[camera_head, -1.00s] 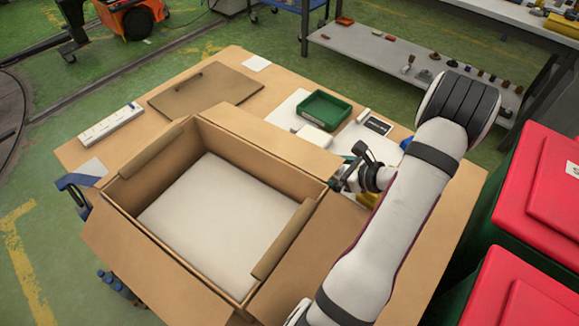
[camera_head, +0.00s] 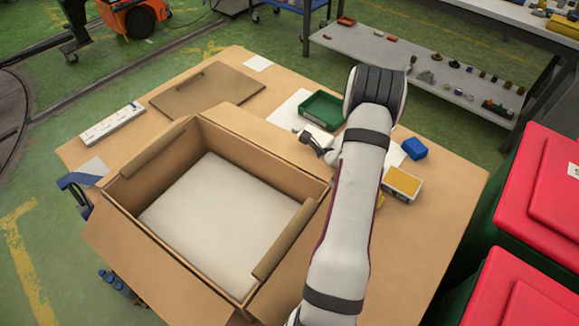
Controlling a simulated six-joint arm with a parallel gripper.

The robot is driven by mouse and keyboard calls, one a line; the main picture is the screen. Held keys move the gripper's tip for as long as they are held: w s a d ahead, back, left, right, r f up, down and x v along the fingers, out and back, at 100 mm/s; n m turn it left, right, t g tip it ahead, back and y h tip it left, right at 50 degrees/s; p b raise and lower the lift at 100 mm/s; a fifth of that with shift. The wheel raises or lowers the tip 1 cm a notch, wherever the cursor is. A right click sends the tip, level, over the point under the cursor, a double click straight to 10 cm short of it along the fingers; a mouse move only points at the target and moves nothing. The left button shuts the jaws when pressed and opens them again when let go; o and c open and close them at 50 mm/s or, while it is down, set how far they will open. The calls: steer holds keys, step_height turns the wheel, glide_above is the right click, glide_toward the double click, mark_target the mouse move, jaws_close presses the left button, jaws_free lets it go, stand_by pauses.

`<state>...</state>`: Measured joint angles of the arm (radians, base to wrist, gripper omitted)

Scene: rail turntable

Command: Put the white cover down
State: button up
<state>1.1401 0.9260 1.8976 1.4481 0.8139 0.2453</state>
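A white flat panel (camera_head: 215,225), which may be the white cover, lies level inside the open cardboard box (camera_head: 160,168). It fills most of the box floor. My gripper (camera_head: 314,143) is outside the box, past its far right corner, above the table near the green tray. Its dark fingers point left, and my arm hides part of it. I cannot tell whether the fingers are open or shut. A pale object beside the green tray is now mostly hidden by my gripper, and I cannot tell whether they touch.
A green tray (camera_head: 324,106), a yellow-topped box (camera_head: 401,184) and a blue block (camera_head: 414,148) stand on the table (camera_head: 440,205). A brown board (camera_head: 205,90) and a white strip (camera_head: 110,124) lie behind the box. Red-lidded bins (camera_head: 540,195) stand at the right.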

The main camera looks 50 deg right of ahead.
jaws_close()
stand_by(0.5)
steer(key=shift+r, duration=0.1)
